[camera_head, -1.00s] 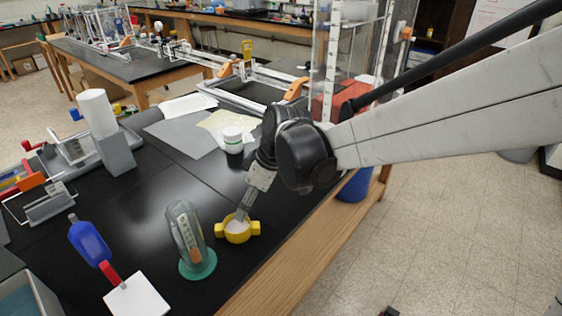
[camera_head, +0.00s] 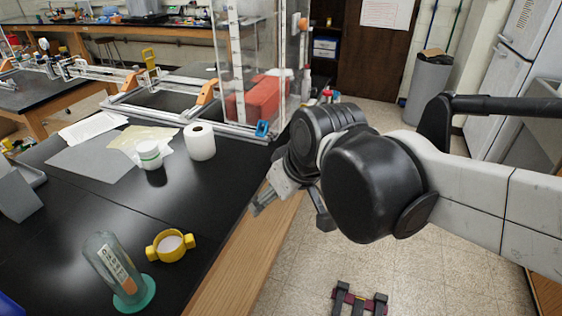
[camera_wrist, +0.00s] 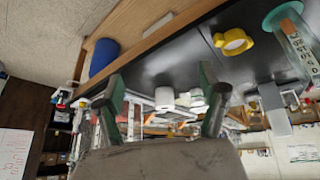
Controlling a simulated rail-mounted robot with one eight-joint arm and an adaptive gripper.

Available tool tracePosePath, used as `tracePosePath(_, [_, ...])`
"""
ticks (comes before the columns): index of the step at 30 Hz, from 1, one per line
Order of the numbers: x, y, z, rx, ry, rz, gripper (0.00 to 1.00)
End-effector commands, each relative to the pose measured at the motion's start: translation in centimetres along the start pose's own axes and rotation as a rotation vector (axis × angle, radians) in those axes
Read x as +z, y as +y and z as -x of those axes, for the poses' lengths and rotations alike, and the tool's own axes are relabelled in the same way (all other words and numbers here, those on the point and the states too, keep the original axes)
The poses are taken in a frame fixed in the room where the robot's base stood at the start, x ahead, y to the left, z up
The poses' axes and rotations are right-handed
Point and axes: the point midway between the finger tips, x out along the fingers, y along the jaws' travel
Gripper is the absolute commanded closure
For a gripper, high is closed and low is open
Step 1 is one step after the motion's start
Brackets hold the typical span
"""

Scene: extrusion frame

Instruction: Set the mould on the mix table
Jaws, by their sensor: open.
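A yellow ring-shaped piece with two side lugs and white filling, apparently the mould (camera_head: 170,245), sits flat on the black-topped table (camera_head: 90,215) near its front wooden edge. It also shows in the wrist view (camera_wrist: 234,42) at upper right. My gripper (camera_head: 290,205) is off to the right of the mould, apart from it, beside the table's wooden edge. In the wrist view my gripper (camera_wrist: 165,97) has its fingers spread with nothing held between them. I cannot tell which surface is the mix table.
A white-and-green jar (camera_head: 149,154) and a paper roll (camera_head: 201,142) stand farther back. A clear-walled tank (camera_head: 250,60) rises behind. A dark red-and-black item (camera_head: 358,300) lies on the floor.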

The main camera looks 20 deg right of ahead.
Motion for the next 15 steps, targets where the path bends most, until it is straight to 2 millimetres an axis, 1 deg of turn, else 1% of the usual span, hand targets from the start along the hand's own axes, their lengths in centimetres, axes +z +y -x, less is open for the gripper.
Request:
tracePosePath(1, [1.3,0.8,0.7,0.025,0.011,-0.051,0.26])
tracePosePath(6, [4.5,2.8,2.2,0.099,0.055,-0.201,0.26])
tracePosePath(10, [6.1,3.6,2.8,0.134,0.081,-0.277,0.26])
tracePosePath(15, [6.9,4.1,3.1,0.154,0.095,-0.319,0.26])
